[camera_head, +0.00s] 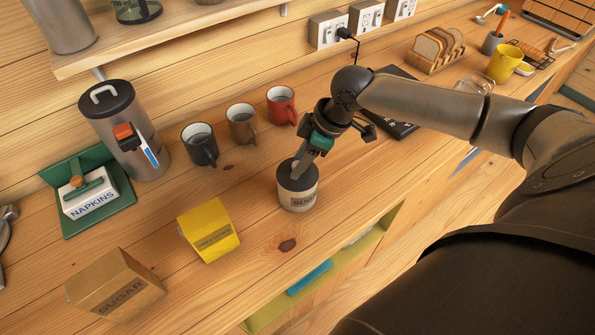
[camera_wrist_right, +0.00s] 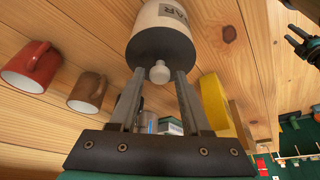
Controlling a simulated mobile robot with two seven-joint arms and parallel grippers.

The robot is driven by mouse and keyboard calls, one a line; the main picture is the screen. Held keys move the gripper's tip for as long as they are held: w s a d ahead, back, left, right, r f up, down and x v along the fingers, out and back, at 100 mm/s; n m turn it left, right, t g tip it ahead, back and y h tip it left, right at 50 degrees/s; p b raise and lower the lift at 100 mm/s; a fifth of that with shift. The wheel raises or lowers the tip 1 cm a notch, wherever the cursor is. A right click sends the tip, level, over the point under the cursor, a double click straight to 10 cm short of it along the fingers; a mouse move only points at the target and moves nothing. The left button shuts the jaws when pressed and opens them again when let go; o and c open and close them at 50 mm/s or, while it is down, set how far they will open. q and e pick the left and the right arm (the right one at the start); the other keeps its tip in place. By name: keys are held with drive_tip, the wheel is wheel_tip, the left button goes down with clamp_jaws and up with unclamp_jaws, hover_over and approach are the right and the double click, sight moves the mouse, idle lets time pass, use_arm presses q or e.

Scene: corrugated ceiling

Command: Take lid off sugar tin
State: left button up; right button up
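The sugar tin (camera_head: 297,197) is a small cream canister with a dark lid (camera_head: 299,175), upright on the wooden counter. In the right wrist view, the tin (camera_wrist_right: 160,18) shows upside down, with its dark lid (camera_wrist_right: 160,48) and a pale round knob (camera_wrist_right: 160,72). My right gripper (camera_head: 297,170) reaches down to the lid from above. Its fingers (camera_wrist_right: 160,75) are open, one on each side of the knob, with a small gap visible on both sides. The lid sits on the tin. A dark jointed shape at the right edge of the wrist view may be my left gripper; its state is unclear.
A yellow packet (camera_head: 208,231) and a brown sugar box (camera_head: 115,287) stand left of the tin. Three mugs, dark (camera_head: 200,146), brown (camera_head: 241,125) and red (camera_head: 281,106), stand behind it. A napkin holder (camera_head: 90,196) and tall canister (camera_head: 122,130) are farther left. Counter in front is clear.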

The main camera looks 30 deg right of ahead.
clamp_jaws()
idle(0.4)
